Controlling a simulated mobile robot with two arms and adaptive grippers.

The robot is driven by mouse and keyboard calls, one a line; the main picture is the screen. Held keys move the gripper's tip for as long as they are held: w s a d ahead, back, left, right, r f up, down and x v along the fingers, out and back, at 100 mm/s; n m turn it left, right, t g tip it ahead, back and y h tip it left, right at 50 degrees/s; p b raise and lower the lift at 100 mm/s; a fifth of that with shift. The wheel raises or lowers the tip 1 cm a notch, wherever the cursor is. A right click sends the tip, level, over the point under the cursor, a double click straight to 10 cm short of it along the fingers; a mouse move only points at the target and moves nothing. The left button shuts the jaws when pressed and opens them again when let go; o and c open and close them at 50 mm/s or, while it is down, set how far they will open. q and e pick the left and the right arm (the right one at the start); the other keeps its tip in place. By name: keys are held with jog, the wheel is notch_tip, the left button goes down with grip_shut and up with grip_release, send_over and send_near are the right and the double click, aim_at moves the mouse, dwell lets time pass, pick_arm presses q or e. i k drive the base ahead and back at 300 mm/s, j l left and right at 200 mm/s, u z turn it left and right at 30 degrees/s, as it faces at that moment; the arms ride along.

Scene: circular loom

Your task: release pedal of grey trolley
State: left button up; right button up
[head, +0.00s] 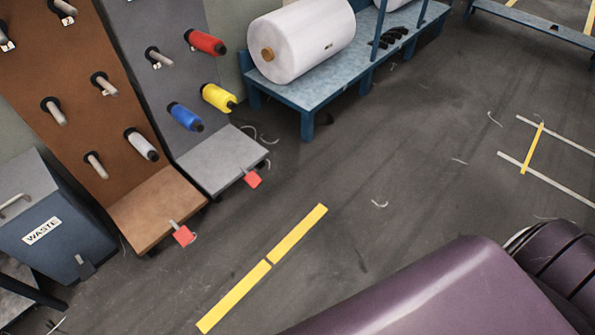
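The grey trolley (222,158) stands at the upper left, with an upright grey panel and a flat grey base. Its red pedal (254,179) sticks out low at the front right edge of the base, close to the floor. I cannot tell whether the pedal is pressed or raised. Red (206,42), yellow (217,97) and blue (186,116) spools sit on its pegs. Neither of my grippers is in view.
A brown trolley (150,207) with its own red pedal (184,236) stands directly left. A blue waste bin (62,225) is farther left. A blue bench (345,62) holding a white roll (303,38) is behind right. Yellow-marked floor (232,298) in front is open.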

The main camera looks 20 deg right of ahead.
aim_at(252, 177)
jog(key=z, duration=0.4)
jog(key=u, duration=0.6)
jog(key=i+l+u, duration=0.2)
jog(key=l+u, duration=0.2)
jog(key=i+l+u, duration=0.1)
jog(key=l+u, duration=0.65)
jog(key=l, duration=0.15)
jog(key=l+u, duration=0.35)
jog(key=l, duration=1)
jog(key=k+l+u, duration=0.15)
jog(key=l, duration=1.5)
